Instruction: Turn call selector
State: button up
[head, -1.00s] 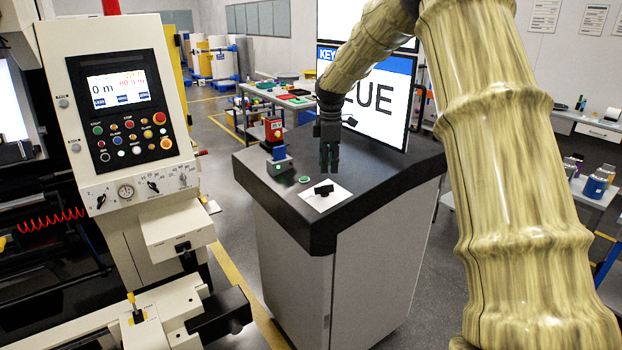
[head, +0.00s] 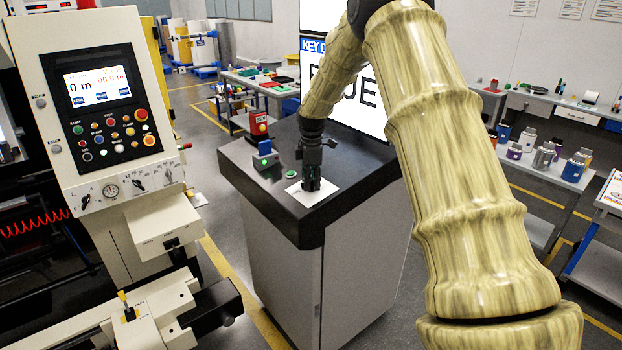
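The call selector is a small black knob on a white plate (head: 313,194) on the dark counter top. The knob itself is now hidden behind my gripper. My gripper (head: 310,187) points straight down over the plate, with its fingertips at the knob's place. The dark fingers look close together, but I cannot tell whether they are closed on the knob. A lit screen (head: 345,92) with a blue header and large black letters, partly covered by my arm, stands behind the counter.
A green button (head: 290,175), a blue-and-grey block (head: 265,154) and a red device (head: 259,126) stand left of the plate. A machine control panel (head: 101,105) is at the left. Grey shelves with containers (head: 545,155) are at the right.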

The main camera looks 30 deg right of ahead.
jog(key=shift+w+f, duration=0.1)
jog(key=shift+f, duration=0.25)
grip_shut()
jog(key=shift+m, duration=0.4)
jog(key=m, duration=0.2)
jog(key=m+b, duration=0.1)
jog(key=m, duration=0.2)
jog(key=shift+m+t+h+b, duration=0.3)
jog(key=m, duration=0.5)
jog(key=shift+r+h+b, duration=0.1)
jog(key=shift+h+b, duration=0.2)
jog(key=shift+b, duration=0.1)
jog(key=shift+m, duration=0.3)
